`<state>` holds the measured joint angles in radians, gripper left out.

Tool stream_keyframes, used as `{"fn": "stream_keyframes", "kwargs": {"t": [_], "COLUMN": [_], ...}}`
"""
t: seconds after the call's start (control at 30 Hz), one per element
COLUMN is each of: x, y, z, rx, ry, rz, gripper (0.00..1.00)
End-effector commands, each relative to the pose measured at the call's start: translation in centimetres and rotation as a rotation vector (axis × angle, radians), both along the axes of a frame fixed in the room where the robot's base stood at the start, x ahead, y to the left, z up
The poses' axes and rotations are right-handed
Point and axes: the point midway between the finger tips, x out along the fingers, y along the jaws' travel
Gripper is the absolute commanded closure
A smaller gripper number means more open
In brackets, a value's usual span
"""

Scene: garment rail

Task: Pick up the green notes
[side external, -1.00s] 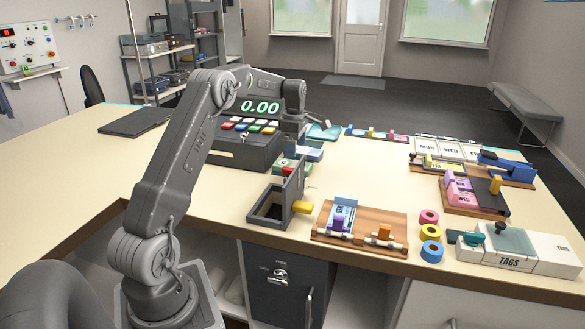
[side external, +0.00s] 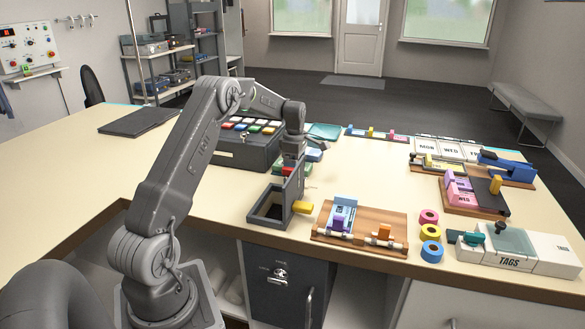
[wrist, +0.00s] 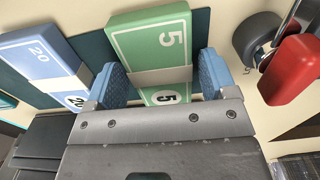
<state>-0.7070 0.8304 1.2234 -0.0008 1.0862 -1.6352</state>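The green notes (wrist: 152,42) are a bundle marked 5 with a pale paper band, seen in the wrist view. My gripper (wrist: 164,78) has its two blue-padded fingers on either side of the bundle, near the band. The fingers look open, with a narrow gap at the right finger; contact on the left is unclear. In the side external view my gripper (side external: 293,163) is low behind the grey open box, and the notes there are mostly hidden by it.
Blue notes (wrist: 42,58) marked 20 lie close left of the green ones. A red block (wrist: 300,70) and a grey round part stand to the right. The grey open-topped box (side external: 276,206) stands in front, the cash register (side external: 240,150) behind left.

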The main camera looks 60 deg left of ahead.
Motion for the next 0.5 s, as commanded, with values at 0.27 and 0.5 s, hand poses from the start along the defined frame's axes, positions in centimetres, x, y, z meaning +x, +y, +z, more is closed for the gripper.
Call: {"fn": "stream_keyframes", "kwargs": {"t": [0.27, 0.5], "x": [0.01, 0.01], "y": [0.01, 0.01], "z": [0.03, 0.06], "rx": [0.000, 0.001], "ry": [0.000, -0.001], "rz": [0.000, 0.000], "gripper": [0.49, 0.63]}}
